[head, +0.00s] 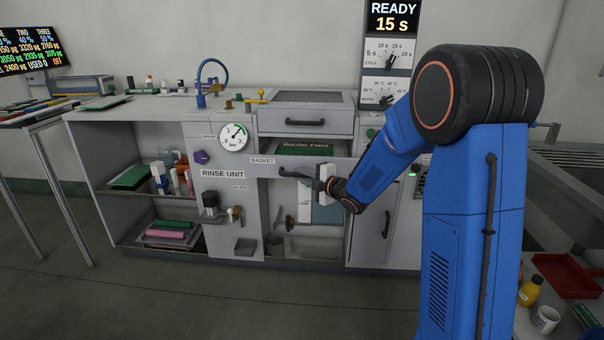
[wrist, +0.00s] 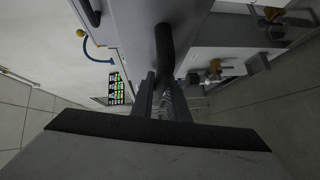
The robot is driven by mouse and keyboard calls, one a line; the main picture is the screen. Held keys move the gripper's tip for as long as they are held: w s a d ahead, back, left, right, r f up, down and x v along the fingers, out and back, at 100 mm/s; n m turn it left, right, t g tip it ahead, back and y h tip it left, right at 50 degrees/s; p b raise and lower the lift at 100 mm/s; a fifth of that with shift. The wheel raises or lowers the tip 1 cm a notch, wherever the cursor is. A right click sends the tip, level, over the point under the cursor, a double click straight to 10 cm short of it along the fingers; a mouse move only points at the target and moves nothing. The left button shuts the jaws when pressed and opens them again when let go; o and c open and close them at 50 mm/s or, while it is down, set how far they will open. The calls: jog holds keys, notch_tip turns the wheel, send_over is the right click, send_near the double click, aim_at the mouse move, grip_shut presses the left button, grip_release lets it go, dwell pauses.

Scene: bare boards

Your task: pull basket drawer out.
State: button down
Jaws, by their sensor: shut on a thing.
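The basket drawer has a grey front (head: 345,166) labelled BASKET, below the lidded unit in the head view. A green board (head: 303,148) shows behind its top edge. Its dark bar handle (head: 291,173) is partly hidden by my gripper. My gripper (head: 311,174) is at the drawer front and shut on the handle. In the wrist view the dark handle (wrist: 165,45) runs between the fingertips of my gripper (wrist: 163,83). How far the drawer stands out is hard to tell.
Above is a closed drawer with a dark handle (head: 305,122). A pressure gauge (head: 233,136) and purple knob (head: 201,157) sit on the left panel. An open bay with pipework (head: 290,222) lies below. Open shelves (head: 150,205) stand left. The floor (head: 200,300) in front is clear.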

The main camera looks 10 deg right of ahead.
jog(key=shift+s+a, duration=0.25)
jog(key=shift+s, duration=0.5)
jog(key=shift+s+a, duration=0.2)
jog(key=shift+s, duration=0.55)
jog(key=shift+s+a, duration=0.25)
jog(key=shift+s, duration=0.5)
jog(key=c, duration=1.7)
grip_release()
jog(key=shift+c, duration=0.2)
jog(key=shift+s, duration=0.1)
jog(key=v, duration=1.7)
jog(key=shift+s+d+f, duration=0.1)
